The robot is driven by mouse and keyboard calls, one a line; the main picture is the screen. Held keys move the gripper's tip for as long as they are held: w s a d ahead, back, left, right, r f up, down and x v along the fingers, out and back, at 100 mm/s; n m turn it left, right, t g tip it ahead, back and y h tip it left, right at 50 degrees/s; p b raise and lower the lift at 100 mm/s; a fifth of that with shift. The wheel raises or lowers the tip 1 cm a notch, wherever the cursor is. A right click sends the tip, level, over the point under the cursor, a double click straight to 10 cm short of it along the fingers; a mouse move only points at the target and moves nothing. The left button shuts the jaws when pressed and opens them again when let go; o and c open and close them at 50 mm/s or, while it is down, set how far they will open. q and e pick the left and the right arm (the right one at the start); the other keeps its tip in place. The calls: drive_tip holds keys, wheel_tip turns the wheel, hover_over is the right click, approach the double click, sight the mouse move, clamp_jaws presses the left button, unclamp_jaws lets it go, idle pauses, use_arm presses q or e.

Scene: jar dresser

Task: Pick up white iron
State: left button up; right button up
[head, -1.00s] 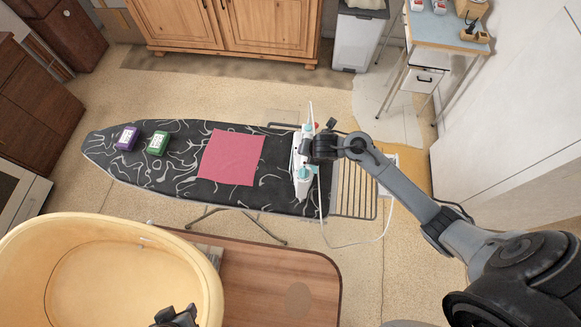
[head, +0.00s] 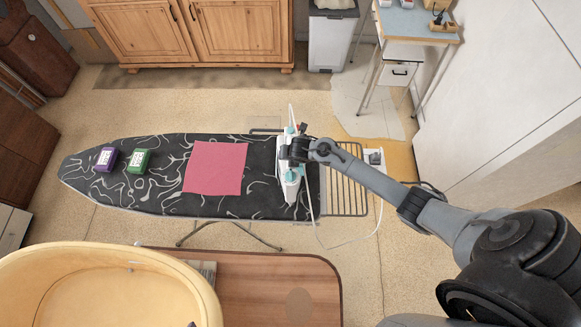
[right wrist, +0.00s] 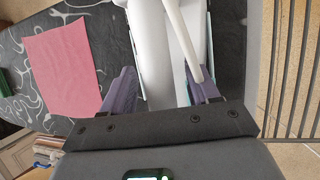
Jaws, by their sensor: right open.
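The white iron (head: 291,183), with teal parts, rests near the right end of the patterned black ironing board (head: 255,207). My right gripper (head: 297,149) is at the iron from above and hides part of it. In the right wrist view the open purple fingers of my right gripper (right wrist: 164,88) stand on either side of the white iron (right wrist: 150,40). Its body and handle run up between them. I cannot tell whether either finger touches it. My left gripper does not show clearly.
A pink cloth (head: 215,168) lies left of the iron. A green box (head: 139,160) and a purple box (head: 106,159) sit farther left. A wire rack (head: 345,187) extends right, with a white cord looping past it. A yellow tub (head: 110,255) and wooden table (head: 270,285) stand in front.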

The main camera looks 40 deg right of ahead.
drive_tip(key=shift+w+f, duration=0.2)
drive_tip(key=shift+f, duration=0.25)
clamp_jaws()
idle(1.1)
drive_tip(key=shift+r, duration=0.15)
